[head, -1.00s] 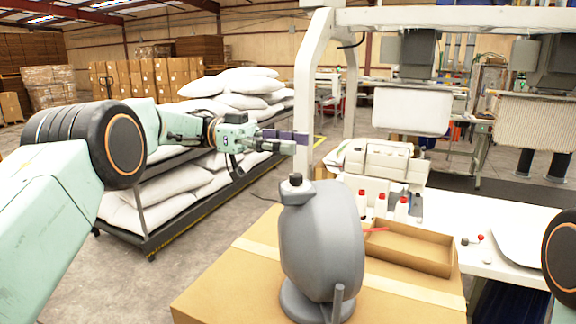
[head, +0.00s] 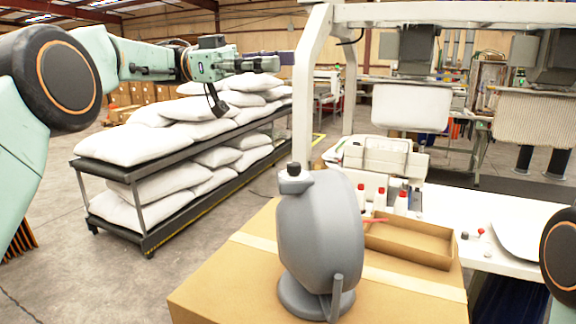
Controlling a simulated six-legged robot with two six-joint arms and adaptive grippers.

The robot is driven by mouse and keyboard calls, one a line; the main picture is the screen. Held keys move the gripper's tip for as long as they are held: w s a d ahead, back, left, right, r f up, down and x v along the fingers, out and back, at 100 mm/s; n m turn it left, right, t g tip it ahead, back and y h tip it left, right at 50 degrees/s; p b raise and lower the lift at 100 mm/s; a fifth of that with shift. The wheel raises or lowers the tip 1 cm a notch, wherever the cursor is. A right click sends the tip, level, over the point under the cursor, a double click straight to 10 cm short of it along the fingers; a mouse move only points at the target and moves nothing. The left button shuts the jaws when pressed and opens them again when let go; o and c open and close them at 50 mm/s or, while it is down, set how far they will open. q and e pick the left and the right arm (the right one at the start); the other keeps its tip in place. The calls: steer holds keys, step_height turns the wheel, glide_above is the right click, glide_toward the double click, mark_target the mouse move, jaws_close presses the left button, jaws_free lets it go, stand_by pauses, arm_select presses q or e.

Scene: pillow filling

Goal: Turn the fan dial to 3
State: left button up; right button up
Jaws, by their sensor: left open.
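The grey fan (head: 318,238) stands upright on a cardboard box, its back turned partly toward me. A black knob (head: 294,169) sits on top of its rear housing; I take it for the dial, but its markings are too small to read. My left gripper (head: 276,60) is open and empty, raised well above and behind the fan, pointing right, clear of the knob. Of my right arm only a dark joint shows at the right edge; its gripper is out of view.
The cardboard box (head: 222,277) bears the fan and, at its far right, an open cardboard tray (head: 408,245). Red-capped bottles (head: 380,199) stand behind the fan near a white table (head: 500,215). A rack of white pillows (head: 135,145) stands at the left. A white frame post (head: 303,100) rises behind the fan.

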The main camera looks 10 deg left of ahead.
arm_select(q)
steer(key=s+a+r+n+t+h+b, duration=0.2)
steer(key=s+a+r+t+h+b, duration=0.15)
steer(key=r, duration=0.25)
steer(key=n+t+y+b, duration=0.3)
steer(key=n+t+y, duration=0.8)
steer(key=n+t, duration=0.35)
glide_toward(289, 168)
steer(key=w+d, duration=0.1)
steer(key=shift+m+y, duration=0.25)
steer(key=shift+m, duration=0.6)
steer(key=b+x, duration=0.5)
steer(key=shift+f, duration=0.2)
steer(key=shift+w+d+b, duration=0.25)
steer(key=shift+w+b, duration=0.2)
steer(key=shift+w+d+r, duration=0.25)
steer(key=shift+w, duration=0.15)
steer(key=shift+p+x, duration=0.3)
steer(key=shift+x, duration=0.5)
